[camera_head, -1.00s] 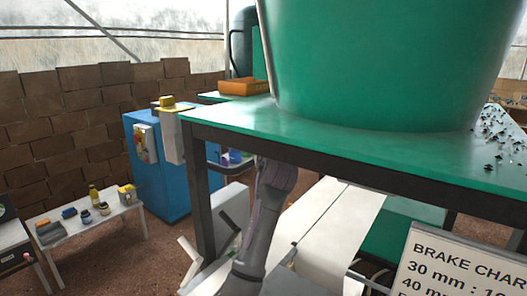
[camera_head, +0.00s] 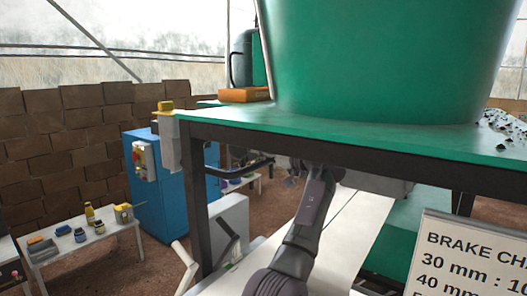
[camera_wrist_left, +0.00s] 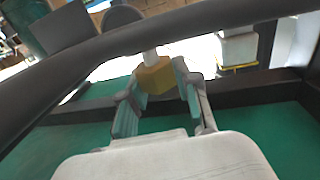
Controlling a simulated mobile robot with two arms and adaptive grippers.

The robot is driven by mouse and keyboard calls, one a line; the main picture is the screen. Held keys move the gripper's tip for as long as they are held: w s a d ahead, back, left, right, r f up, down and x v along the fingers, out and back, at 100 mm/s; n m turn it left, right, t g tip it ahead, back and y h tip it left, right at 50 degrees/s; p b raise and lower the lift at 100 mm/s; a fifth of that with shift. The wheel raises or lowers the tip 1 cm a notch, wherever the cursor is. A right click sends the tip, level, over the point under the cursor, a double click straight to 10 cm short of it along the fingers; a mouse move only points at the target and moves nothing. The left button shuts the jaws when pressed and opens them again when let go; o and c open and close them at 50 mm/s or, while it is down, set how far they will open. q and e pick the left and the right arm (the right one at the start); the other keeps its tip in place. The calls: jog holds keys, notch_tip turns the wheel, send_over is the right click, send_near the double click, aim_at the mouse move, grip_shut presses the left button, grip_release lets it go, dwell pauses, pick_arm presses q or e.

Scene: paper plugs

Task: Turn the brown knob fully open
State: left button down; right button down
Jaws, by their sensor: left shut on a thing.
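The brown knob (camera_wrist_left: 154,76) shows in the left wrist view as a small ochre-brown block on a pale stem. My left gripper (camera_wrist_left: 158,84) is shut on it, with one finger on each side. In the head view my left arm reaches up from the bottom middle, and its gripper (camera_head: 292,178) is beneath the front edge of the green table (camera_head: 330,128). I cannot make out the knob in the head view. My right gripper is not in view.
A large green tub (camera_head: 385,60) stands on the table. A dark bent bar (camera_head: 238,171) runs beside my gripper. A brake chart sign (camera_head: 468,262) stands at the lower right. A blue cabinet (camera_head: 160,190) and a low white bench (camera_head: 85,240) are at the left.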

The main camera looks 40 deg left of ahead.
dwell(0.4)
pick_arm(q)
jog(key=c, duration=0.8)
grip_release()
jog(key=d, duration=1.2)
jog(key=shift+f, duration=0.1)
jog(key=shift+a, duration=0.1)
